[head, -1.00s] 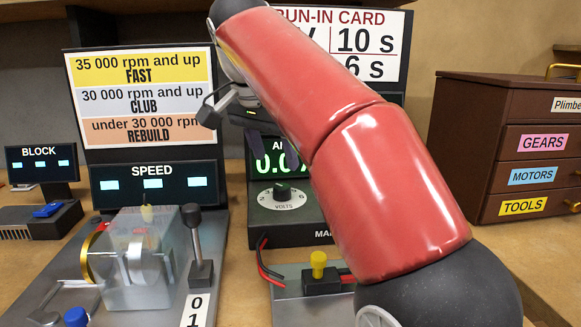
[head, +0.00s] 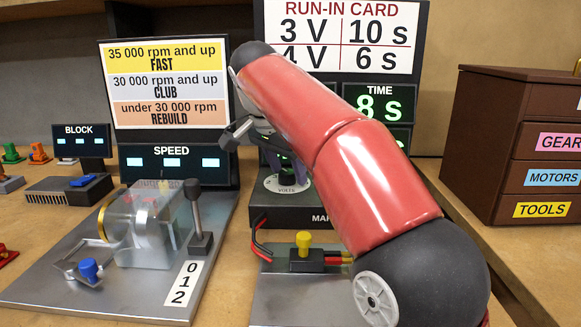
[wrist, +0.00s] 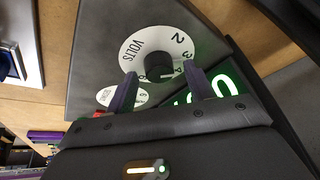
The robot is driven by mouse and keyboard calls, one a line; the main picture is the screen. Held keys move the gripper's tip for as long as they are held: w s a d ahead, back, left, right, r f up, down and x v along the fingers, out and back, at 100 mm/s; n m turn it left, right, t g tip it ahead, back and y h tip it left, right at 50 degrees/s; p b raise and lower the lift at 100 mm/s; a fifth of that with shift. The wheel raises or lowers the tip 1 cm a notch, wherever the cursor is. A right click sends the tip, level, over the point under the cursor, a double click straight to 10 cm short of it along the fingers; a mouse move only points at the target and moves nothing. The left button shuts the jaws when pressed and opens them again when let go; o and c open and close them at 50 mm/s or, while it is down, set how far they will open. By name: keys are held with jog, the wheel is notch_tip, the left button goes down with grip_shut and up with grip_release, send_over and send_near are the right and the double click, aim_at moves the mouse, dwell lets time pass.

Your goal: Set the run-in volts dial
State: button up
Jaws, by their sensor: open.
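The volts dial is a white disc (wrist: 138,48) with a black knob (wrist: 160,68) on a dark sloped panel. In the wrist view the numerals 2 and 3 show and others are partly covered. A small light mark shows on the knob; I cannot tell which numeral it points to. My gripper (wrist: 160,75) is open, its two purple fingers on either side of the knob with gaps showing. In the head view the dial (head: 288,189) is partly hidden behind my gripper (head: 287,167). The run-in card (head: 340,38) reads 3 V, 10 s and 4 V, 6 s.
A green display (wrist: 215,92) beside the dial is partly hidden by a finger. The time display (head: 376,106) reads 8 s. A yellow-topped switch (head: 304,241) with red and black leads stands in front. A lever (head: 197,215) and clear block (head: 145,228) stand left; drawers (head: 530,150) stand right.

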jog(key=c, duration=1)
jog(key=shift+o, duration=0.2)
jog(key=shift+n+y, duration=0.3)
jog(key=shift+n, duration=0.5)
jog(key=o, duration=1)
jog(key=shift+c, duration=0.2)
jog(key=shift+r, duration=0.1)
jog(key=v, duration=0.7)
jog(key=shift+s+r, duration=0.15)
jog(key=shift+r, duration=0.1)
jog(key=shift+s, duration=0.1)
